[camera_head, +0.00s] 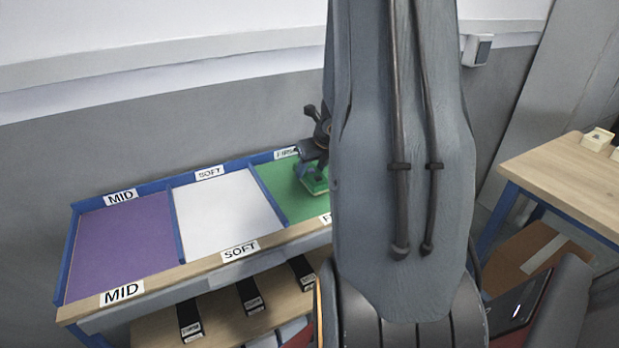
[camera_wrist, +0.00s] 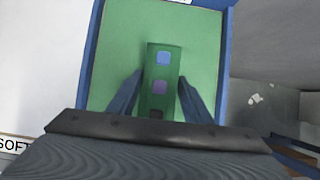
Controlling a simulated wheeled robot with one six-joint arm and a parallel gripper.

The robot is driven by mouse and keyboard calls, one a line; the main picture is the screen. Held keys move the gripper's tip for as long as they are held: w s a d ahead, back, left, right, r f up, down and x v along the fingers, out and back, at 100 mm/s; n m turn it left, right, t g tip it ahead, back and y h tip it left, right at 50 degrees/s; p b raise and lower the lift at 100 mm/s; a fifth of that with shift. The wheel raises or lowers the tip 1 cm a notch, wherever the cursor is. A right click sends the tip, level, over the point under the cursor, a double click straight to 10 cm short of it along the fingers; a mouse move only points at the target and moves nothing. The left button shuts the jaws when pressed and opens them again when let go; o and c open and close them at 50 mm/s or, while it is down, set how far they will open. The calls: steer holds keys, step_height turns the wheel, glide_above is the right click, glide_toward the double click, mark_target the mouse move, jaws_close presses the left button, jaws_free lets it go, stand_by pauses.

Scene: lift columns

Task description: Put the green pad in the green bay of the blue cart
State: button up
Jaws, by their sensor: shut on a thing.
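The green pad (camera_wrist: 162,72) shows in the wrist view as a dark green block with a blue and a purple square on top. My gripper (camera_wrist: 161,92) is shut on its sides. The pad is over the green bay (camera_wrist: 115,45) of the blue cart (camera_head: 66,262); I cannot tell whether it touches the floor of the bay. In the head view the pad (camera_head: 314,180) and my gripper (camera_head: 312,168) are at the green bay (camera_head: 275,190), partly hidden by my arm.
The cart's white bay (camera_head: 225,210) and purple bay (camera_head: 120,245) are empty. Black labelled items (camera_head: 250,296) lie on the shelf below. A wooden table (camera_head: 565,180) stands at the right with small pale items (camera_head: 597,140). A grey wall is behind the cart.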

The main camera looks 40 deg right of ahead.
steer(key=shift+f, duration=0.75)
steer(key=shift+f+b, duration=0.2)
steer(key=shift+b, duration=0.25)
steer(key=o, duration=1.5)
steer(key=shift+r, duration=0.15)
